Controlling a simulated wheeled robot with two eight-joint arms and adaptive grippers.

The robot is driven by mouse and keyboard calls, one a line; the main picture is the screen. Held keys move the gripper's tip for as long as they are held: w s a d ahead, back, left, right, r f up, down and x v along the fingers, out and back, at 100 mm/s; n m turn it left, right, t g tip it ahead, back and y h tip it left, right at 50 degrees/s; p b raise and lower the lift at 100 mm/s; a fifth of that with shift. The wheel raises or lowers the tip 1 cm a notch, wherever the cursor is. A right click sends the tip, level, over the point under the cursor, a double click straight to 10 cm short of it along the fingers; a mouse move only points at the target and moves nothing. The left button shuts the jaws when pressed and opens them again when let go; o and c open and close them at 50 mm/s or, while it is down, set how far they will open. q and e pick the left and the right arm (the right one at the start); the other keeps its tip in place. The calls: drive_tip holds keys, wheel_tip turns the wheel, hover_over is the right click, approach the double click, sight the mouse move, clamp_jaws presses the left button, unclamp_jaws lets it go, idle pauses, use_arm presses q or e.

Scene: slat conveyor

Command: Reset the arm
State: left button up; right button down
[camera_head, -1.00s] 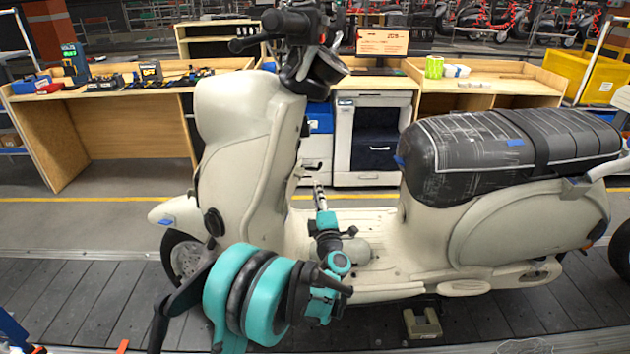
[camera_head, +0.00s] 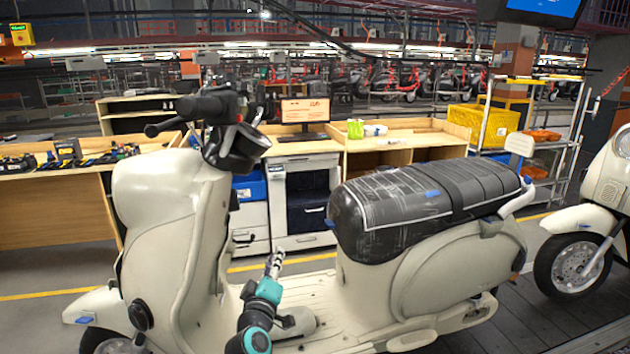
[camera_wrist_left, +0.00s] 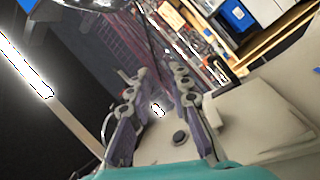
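My left gripper (camera_head: 275,262) points up above the scooter's footboard, behind the front shield in the head view. It also shows in the left wrist view (camera_wrist_left: 156,98), where its two grey jointed fingers stand apart with nothing held between them. My teal and black left forearm (camera_head: 252,335) comes in from the bottom edge of the head view. The cream scooter (camera_head: 175,215) stands upright across the head view, with a wrapped black seat (camera_head: 400,212). My right gripper is in neither view.
A wooden bench with tools (camera_head: 60,165) is behind at left. A drawer cabinet (camera_head: 300,205) and another bench (camera_head: 420,140) stand behind the scooter. A second cream scooter (camera_head: 610,185) is at right. A yellow crate (camera_head: 480,122) sits on a rack.

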use_arm(q)
drive_tip(key=s+a+f+m+g, duration=0.2)
drive_tip(key=s+f+m+g, duration=0.1)
drive_tip(key=s, duration=0.7)
drive_tip(key=s+a+f+m+g, duration=0.2)
drive_tip(key=s+f+g, duration=0.3)
drive_tip(key=s, duration=0.6)
drive_tip(key=s+a+f+m+g+y, duration=0.1)
drive_tip(key=s+a+f+m+g, duration=0.1)
drive_tip(key=s+f+m, duration=0.3)
drive_tip(key=s+f+g, duration=0.1)
drive_tip(key=s+f, duration=0.2)
drive_tip(key=s, duration=0.2)
drive_tip(key=shift+s+a+g, duration=0.2)
drive_tip(key=shift+s+g, duration=0.15)
drive_tip(key=shift+g, duration=0.05)
drive_tip(key=shift+d+f, duration=0.1)
